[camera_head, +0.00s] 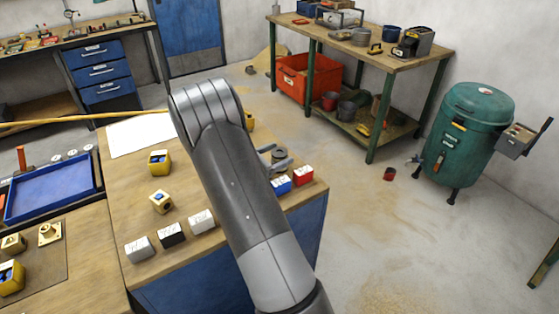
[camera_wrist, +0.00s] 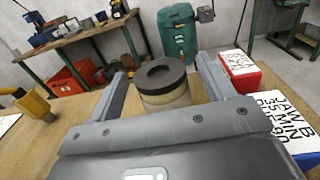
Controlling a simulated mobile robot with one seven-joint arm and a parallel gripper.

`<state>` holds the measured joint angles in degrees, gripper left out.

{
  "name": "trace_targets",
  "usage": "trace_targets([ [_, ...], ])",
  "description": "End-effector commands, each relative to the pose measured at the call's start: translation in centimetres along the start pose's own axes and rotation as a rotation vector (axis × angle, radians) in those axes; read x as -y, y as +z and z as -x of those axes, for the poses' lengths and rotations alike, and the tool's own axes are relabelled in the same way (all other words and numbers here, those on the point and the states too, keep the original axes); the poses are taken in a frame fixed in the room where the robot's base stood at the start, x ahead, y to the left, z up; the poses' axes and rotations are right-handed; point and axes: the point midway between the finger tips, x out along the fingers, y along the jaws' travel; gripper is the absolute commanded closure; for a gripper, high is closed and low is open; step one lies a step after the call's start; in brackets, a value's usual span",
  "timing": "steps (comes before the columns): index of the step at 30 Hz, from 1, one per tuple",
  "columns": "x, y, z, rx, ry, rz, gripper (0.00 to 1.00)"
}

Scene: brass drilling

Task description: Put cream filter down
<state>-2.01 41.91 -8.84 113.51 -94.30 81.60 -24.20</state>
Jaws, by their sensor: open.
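The cream filter (camera_wrist: 165,98), a short cream cylinder with a black ring-shaped top, stands upright on the wooden bench top in the wrist view. My gripper (camera_wrist: 164,63) is open, with one finger on each side of the filter. A gap shows between the filter and the right finger; the left finger is close to it, and I cannot tell whether they touch. The filter's lower front is partly hidden by my gripper body. In the head view my arm hides most of this spot, and only the dark top (camera_head: 279,155) shows past the arm.
A red labelled box (camera_head: 303,176) and a blue labelled box (camera_head: 281,186) stand right of my gripper near the bench edge. White and black labelled boxes (camera_head: 171,235) line the front. A yellow block (camera_head: 159,162) and a white sheet (camera_head: 140,136) lie to the left.

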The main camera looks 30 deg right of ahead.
Motion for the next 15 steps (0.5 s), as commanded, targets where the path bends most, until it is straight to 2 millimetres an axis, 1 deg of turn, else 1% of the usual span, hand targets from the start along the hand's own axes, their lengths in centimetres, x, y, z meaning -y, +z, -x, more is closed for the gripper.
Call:
trace_targets([
  [1,0.06,-0.03,-0.59,0.000,-0.002,0.000,0.25],
  [3,0.01,-0.03,-0.96,-0.001,0.000,0.000,0.25],
  [10,-0.01,-0.03,-1.04,-0.001,0.001,0.000,0.25],
  [15,0.00,-0.03,-1.03,-0.001,0.001,0.000,0.39],
])
